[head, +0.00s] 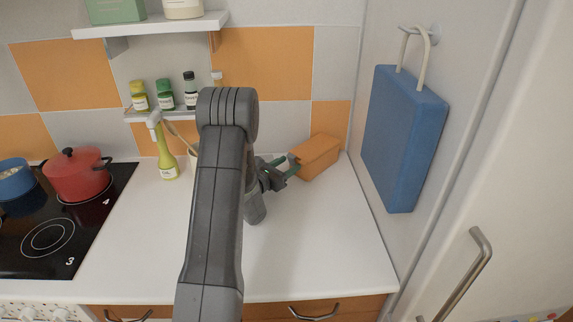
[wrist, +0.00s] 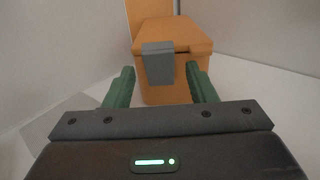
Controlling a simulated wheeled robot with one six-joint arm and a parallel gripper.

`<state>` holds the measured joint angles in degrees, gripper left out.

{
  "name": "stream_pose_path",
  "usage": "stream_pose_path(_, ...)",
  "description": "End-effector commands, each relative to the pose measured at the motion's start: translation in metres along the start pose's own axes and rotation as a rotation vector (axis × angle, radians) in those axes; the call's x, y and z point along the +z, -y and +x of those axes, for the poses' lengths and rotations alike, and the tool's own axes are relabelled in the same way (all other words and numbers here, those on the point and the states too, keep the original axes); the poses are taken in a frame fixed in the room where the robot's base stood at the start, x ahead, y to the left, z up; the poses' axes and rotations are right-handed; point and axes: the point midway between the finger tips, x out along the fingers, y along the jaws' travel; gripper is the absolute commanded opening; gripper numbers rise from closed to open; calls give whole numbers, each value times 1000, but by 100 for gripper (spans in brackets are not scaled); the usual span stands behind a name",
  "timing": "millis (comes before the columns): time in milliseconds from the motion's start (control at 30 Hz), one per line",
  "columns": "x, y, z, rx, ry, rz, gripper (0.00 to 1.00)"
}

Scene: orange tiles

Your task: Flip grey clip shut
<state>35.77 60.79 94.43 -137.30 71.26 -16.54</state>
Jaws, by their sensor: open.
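The grey clip (wrist: 158,64) is on the near face of an orange box (wrist: 185,36) in the wrist view. It hangs from the lid edge down over the front. Whether it lies flat against the box or stands off it, I cannot tell. The orange box also shows in the head view (head: 317,157), at the back right of the white counter; the clip is hidden there. My gripper (wrist: 163,82) is open and empty, its green fingers either side of the clip and short of the box. It also shows in the head view (head: 287,167), just left of the box.
An oil bottle (head: 165,150) and a small spice shelf (head: 165,112) are at the back left. A red pot (head: 77,175) stands on the black hob (head: 50,235). The front counter (head: 310,255) is clear.

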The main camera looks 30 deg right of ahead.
Motion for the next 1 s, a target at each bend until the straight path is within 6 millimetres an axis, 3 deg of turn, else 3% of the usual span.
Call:
stream_pose_path(200,0,0,0,0,0,0,51)
stream_pose_path(433,0,0,0,0,0,0,8)
stream_pose_path(467,0,0,0,0,0,0,6)
stream_pose_path(1000,5,0,3,0,-134,1,6)
